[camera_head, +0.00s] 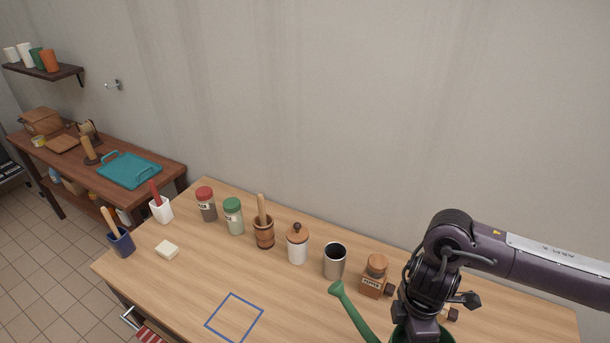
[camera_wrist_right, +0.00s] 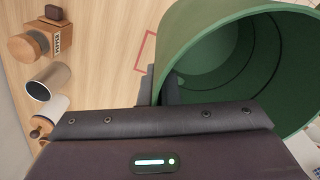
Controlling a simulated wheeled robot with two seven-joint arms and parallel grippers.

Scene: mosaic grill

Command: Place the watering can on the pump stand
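The green watering can (camera_head: 356,316) shows at the bottom of the head view, its spout rising to the left and its body partly hidden by my right arm. In the right wrist view the can (camera_wrist_right: 215,30) fills the upper right, with its open inside facing the camera. My right gripper (camera_wrist_right: 160,88) has one finger outside and one inside the can's wall, close together with the rim between them. I cannot tell whether the can touches the table. I cannot make out a pump stand. My left gripper is not in view.
The wooden table (camera_head: 190,295) carries a blue square outline (camera_head: 234,318). Along its back stand jars, a mortar (camera_head: 264,237), a metal cup (camera_head: 334,262) and a pepper box (camera_head: 376,276), close to the spout. A butter-coloured block (camera_head: 167,250) lies left. The front middle is clear.

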